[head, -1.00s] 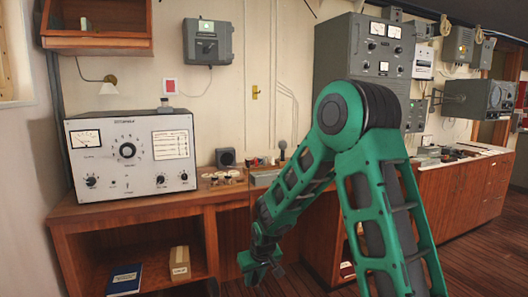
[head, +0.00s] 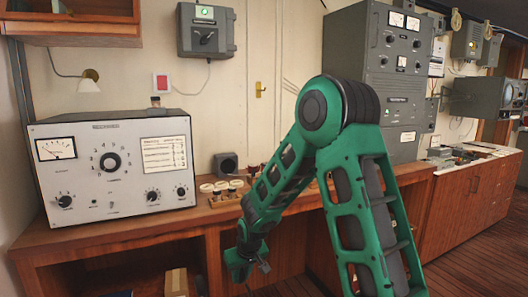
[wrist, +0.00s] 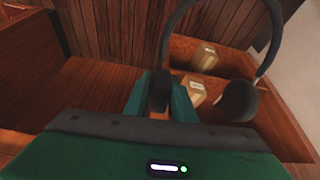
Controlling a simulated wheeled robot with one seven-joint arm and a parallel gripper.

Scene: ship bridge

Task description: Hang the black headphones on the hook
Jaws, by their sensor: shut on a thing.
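The black headphones (wrist: 238,101) show in the wrist view, with the curved headband arching up at the right and one round ear cup hanging free. My gripper (wrist: 160,98) is shut on the dark part at the other end of the band. In the head view my gripper (head: 243,265) is low, in front of the wooden desk and below its top; the headphones cannot be made out there. A small brass fitting (head: 259,88), which looks like the hook, is on the cream wall above the desk, well above my gripper. Nothing hangs on it.
A white instrument box (head: 112,168) stands on the desk (head: 120,235) at left. Small round items (head: 221,189) and a dark box (head: 226,165) sit beside it. A tall grey cabinet (head: 375,70) stands at right. The wall around the brass fitting is mostly clear.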

